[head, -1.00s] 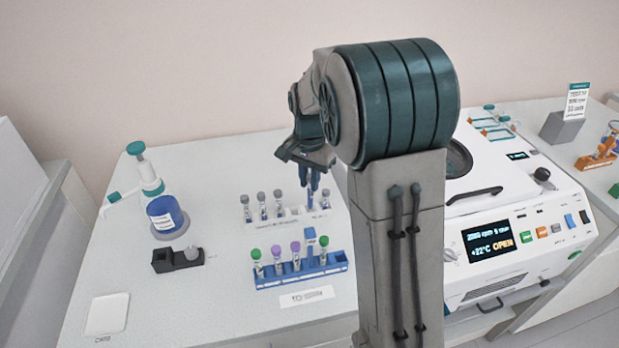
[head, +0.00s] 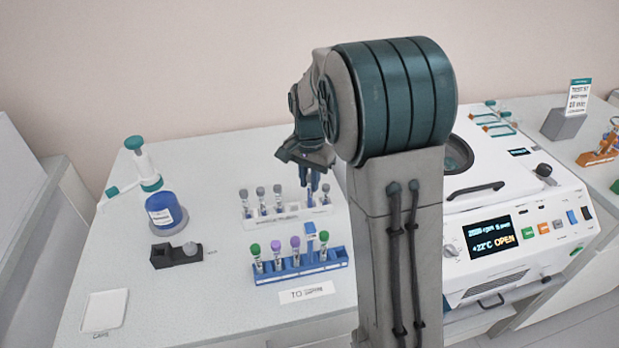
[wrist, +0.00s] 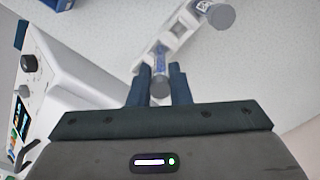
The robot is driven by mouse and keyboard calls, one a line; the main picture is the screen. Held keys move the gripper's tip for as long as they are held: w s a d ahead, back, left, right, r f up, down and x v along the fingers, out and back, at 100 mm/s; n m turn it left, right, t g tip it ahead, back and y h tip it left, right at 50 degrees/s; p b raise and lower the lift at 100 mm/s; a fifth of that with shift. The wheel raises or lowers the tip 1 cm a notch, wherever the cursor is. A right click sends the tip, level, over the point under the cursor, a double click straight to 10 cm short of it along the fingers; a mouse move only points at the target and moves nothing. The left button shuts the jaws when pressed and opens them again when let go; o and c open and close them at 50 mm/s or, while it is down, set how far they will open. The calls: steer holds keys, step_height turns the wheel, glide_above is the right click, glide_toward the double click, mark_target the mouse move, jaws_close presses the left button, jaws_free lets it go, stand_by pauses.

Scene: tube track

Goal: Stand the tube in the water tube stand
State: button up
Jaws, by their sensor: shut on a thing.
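The water tube stand (head: 260,222) is a white rack at the back middle of the bench. Several grey-capped tubes (head: 260,197) stand upright in it, mostly on its left side. My gripper (head: 313,182) is over the right part of the stand. In the wrist view, my gripper (wrist: 160,85) is shut on a grey-capped tube (wrist: 160,90), with one finger on each side. The tube overlaps the end of the white stand (wrist: 178,36); I cannot tell whether its bottom is in a hole. Another grey-capped tube (wrist: 220,16) is farther along the stand.
A blue rack (head: 290,272) with green- and purple-capped tubes stands just in front. A blue jar (head: 163,214), a black holder (head: 177,255) and a white caps tray (head: 105,309) are at left. The open white centrifuge (head: 520,215) is at right.

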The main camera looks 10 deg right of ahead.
steer(key=o, duration=0.9)
steer(key=shift+c, duration=0.2)
step_height(320, 180, up, 14)
steer(key=shift+f+b, duration=0.15)
steer(key=shift+b, duration=0.15)
stand_by(0.6)
steer(key=s+f+n+t, duration=0.1)
steer(key=s+f+n, duration=0.3)
steer(key=s, duration=0.7)
steer(key=s+f+n+t, duration=0.2)
steer(key=s+n, duration=0.3)
steer(key=s, duration=0.7)
steer(key=shift+s+f, duration=0.25)
steer(key=shift+f, duration=0.6)
